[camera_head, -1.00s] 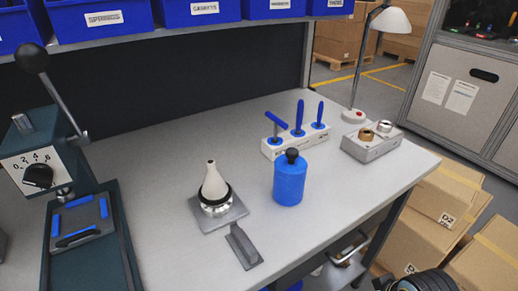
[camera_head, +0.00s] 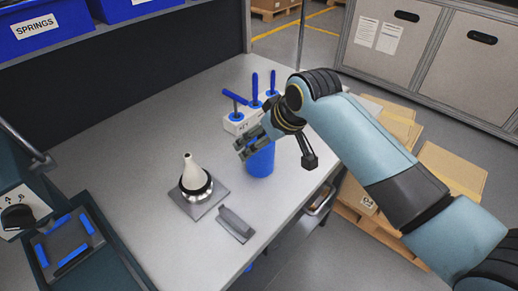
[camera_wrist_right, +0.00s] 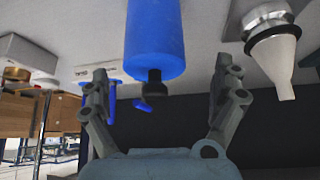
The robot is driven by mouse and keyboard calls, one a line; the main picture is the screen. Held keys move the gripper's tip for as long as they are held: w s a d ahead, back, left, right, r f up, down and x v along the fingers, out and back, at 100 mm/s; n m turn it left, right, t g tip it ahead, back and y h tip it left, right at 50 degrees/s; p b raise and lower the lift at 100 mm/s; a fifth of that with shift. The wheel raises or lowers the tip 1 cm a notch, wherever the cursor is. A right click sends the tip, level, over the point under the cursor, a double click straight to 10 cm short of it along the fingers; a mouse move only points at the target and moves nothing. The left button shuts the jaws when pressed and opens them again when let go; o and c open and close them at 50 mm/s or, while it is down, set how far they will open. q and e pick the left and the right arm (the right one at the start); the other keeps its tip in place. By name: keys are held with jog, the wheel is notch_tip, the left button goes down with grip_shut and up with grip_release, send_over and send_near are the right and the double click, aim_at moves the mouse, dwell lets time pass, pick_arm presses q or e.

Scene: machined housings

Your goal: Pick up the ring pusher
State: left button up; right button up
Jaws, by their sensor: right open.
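The ring pusher, a blue cylinder with a black knob, stands upright on the bench (camera_head: 260,162). In the head view my right gripper (camera_head: 250,145) is over its top and hides the knob. The right wrist view shows the scene upside down, with the blue body (camera_wrist_right: 154,35) and black knob between the spread fingers of the right gripper (camera_wrist_right: 161,75), which is open and empty. A white cone (camera_head: 193,175) stands on a silver housing with a black ring around its base, on a grey plate (camera_head: 212,209). My left gripper is out of view.
A white rack (camera_head: 236,124) with several blue-handled tools stands behind the pusher. A dark press (camera_head: 75,250) stands at the left. The bench is clear between the press and the plate.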

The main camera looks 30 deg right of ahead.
jog(key=x, duration=0.5)
jog(key=shift+s+d+f, duration=0.1)
jog(key=shift+d+f, duration=0.1)
jog(key=shift+d, duration=0.2)
jog(key=c, duration=1.3)
